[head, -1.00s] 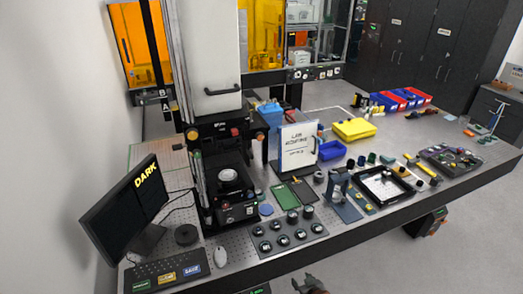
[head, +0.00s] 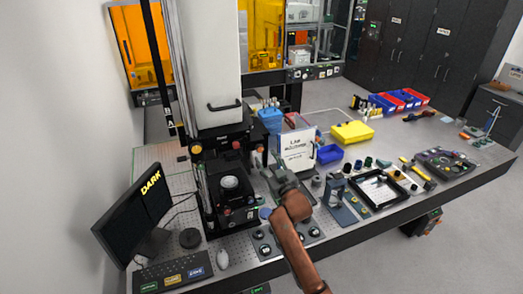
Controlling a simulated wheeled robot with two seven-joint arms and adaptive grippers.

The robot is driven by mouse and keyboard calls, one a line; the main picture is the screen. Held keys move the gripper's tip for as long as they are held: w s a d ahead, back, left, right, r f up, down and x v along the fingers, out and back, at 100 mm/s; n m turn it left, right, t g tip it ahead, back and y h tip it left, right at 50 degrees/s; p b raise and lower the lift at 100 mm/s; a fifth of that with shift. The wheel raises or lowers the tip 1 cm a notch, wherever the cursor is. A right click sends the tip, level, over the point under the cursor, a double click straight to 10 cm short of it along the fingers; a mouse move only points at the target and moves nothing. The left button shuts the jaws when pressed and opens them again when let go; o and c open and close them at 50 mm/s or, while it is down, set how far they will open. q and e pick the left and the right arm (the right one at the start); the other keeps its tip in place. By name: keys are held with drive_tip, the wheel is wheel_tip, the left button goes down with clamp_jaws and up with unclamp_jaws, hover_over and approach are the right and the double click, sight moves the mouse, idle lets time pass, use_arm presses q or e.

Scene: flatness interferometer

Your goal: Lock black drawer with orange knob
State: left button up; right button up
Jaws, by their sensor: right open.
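The black drawer (head: 216,213) of the tall interferometer sits low at its front, with a round pale disc (head: 230,182) on top. A small orange-yellow knob (head: 196,150) shows on the left of the housing above it. A red part (head: 236,145) sits near the middle. Whether either is the drawer's lock knob I cannot tell. My right gripper (head: 264,164) is open and empty, just right of the drawer and in front of the sign. It hides part of the instrument's right side. My left gripper is out of view.
My arm covers part of the round-parts plate.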

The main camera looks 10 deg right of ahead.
sight(261, 150)
drive_tip(key=p+x, duration=0.1)
drive_tip(key=x, duration=0.3)
drive_tip(key=shift+r, duration=0.1)
drive_tip(key=shift+p+x, duration=0.3)
drive_tip(key=shift+x, duration=0.7)
clamp_jaws()
